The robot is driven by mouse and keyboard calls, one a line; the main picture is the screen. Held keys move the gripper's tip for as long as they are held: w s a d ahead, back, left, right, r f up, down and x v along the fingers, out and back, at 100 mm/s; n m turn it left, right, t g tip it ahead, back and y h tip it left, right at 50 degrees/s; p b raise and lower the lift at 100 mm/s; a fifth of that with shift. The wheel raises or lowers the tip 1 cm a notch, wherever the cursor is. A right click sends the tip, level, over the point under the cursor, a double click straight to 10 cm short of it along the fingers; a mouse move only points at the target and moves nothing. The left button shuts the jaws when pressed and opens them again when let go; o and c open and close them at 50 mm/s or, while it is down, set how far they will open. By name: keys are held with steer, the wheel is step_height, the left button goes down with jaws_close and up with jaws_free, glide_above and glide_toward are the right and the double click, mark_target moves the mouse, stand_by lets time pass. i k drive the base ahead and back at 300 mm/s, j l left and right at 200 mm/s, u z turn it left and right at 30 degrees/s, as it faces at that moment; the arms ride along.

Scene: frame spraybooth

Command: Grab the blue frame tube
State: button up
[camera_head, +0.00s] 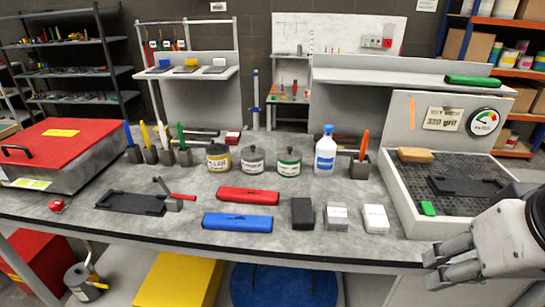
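A long blue tube-like piece (237,222) with a dark marking on top lies flat near the front edge of the grey worktop (330,235), left of centre. A similar red piece (248,195) lies just behind it. My gripper (432,270) is at the lower right, at the front edge of the worktop, well to the right of the blue piece. Its two fingers point left with a gap between them, and nothing shows in the gap. The gripper touches neither piece.
A black block (302,213), a grey block (337,216) and a white block (375,219) stand between the blue piece and my gripper. Behind are cans (253,160), a blue-capped bottle (325,152) and a grated tray (470,190). A black tray (130,203) lies left.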

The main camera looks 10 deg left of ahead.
mark_target(227, 221)
steer(key=i+j+u, duration=0.2)
steer(key=u, duration=0.2)
steer(key=i+j+u, duration=0.2)
steer(key=u, duration=0.15)
steer(key=i+j+u, duration=0.15)
steer(key=u, duration=0.25)
steer(key=i, duration=0.05)
